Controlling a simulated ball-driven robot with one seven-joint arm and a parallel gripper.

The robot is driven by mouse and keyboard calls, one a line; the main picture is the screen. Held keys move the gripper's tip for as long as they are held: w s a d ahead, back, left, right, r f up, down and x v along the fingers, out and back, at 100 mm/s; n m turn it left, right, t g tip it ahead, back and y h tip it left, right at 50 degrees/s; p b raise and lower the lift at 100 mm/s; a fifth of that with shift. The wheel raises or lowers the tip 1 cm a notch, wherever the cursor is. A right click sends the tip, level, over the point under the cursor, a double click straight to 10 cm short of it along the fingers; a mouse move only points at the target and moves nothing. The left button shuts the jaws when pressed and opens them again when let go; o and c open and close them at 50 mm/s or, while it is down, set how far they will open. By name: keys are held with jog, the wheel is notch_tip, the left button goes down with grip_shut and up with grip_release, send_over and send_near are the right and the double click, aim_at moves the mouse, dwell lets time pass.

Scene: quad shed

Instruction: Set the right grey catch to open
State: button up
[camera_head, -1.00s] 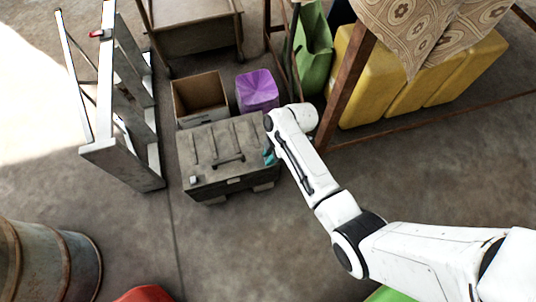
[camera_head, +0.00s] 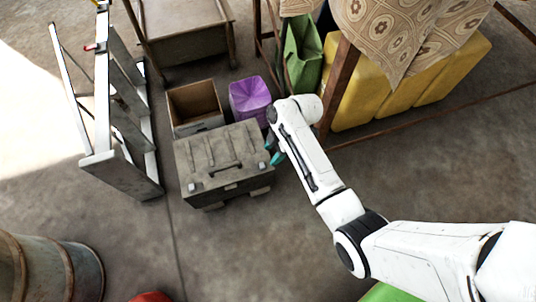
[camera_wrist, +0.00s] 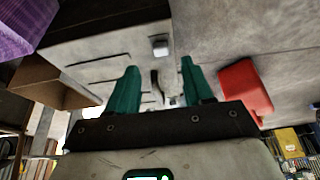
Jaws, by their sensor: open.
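A grey, ribbed case (camera_head: 205,160) stands on the floor, its lid down and a dark handle (camera_head: 226,167) on top. One pale catch (camera_head: 192,187) shows at its front left corner. The right grey catch (camera_wrist: 160,47) shows in the wrist view as a small pale block at the case's edge; its setting is hard to tell. My gripper (camera_head: 273,151) is at the case's right end. Its teal fingers are apart in the wrist view (camera_wrist: 158,85), with nothing held between them. The right catch lies beyond the fingertips, apart from them.
An open cardboard box (camera_head: 195,107) and a purple container (camera_head: 250,98) stand behind the case. A metal ladder (camera_head: 120,130) is at left, a table leg (camera_head: 338,85) and yellow containers (camera_head: 440,80) at right. A red object (camera_wrist: 245,90) lies in front. Floor right of the case is clear.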

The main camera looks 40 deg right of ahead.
jog(key=p+v, duration=0.1)
jog(key=v, duration=0.3)
jog(key=shift+r, duration=0.1)
dwell(0.4)
